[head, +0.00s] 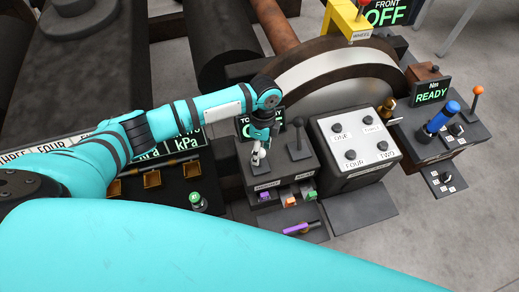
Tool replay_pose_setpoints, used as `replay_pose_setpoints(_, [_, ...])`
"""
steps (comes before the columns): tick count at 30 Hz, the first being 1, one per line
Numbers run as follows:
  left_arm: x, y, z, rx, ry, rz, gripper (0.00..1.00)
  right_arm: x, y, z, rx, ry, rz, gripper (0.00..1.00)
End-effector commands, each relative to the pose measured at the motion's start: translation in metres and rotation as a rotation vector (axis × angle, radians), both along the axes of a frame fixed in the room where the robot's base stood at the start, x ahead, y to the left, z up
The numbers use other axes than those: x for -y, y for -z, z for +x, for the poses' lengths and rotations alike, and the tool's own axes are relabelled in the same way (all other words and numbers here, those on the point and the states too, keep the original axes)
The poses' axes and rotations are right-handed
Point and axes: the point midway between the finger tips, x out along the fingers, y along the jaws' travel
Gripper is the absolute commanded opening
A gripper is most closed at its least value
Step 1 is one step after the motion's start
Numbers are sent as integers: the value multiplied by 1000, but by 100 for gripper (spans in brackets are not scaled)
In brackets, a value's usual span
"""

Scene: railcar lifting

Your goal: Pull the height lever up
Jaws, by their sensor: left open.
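A dark control box (279,172) stands in the middle of the head view and carries two levers. The right lever (299,142) stands up with a dark round knob and is clear of my arm. My left gripper (259,155) points down over the left side of the box and is open. It hides most of the left lever there, so I cannot tell whether the fingers touch it. The small labels on the box front are too small to read for sure, so I cannot tell which lever is the height one. My right gripper is out of view.
A white-topped panel (354,142) with several knobs stands right of the box. A READY display (431,92) and a blue handle (442,117) are farther right. A green-topped knob (196,198) is at the left. Colored tabs (290,200) stick out below the levers.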

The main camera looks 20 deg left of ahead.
Motion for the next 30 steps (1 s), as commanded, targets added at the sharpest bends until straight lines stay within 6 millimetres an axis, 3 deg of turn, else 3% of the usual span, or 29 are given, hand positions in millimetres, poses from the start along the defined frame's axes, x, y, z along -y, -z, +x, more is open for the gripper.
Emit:
replay_pose_setpoints(15, [0, -97, 20, 4, 1, -1, 56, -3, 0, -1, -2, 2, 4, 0])
replay_pose_setpoints(21, [0, -111, 22, 2, 1, 0, 56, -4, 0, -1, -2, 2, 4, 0])
replay_pose_setpoints(30, [0, -112, 22, 2, 0, 0, 56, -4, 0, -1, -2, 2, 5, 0])
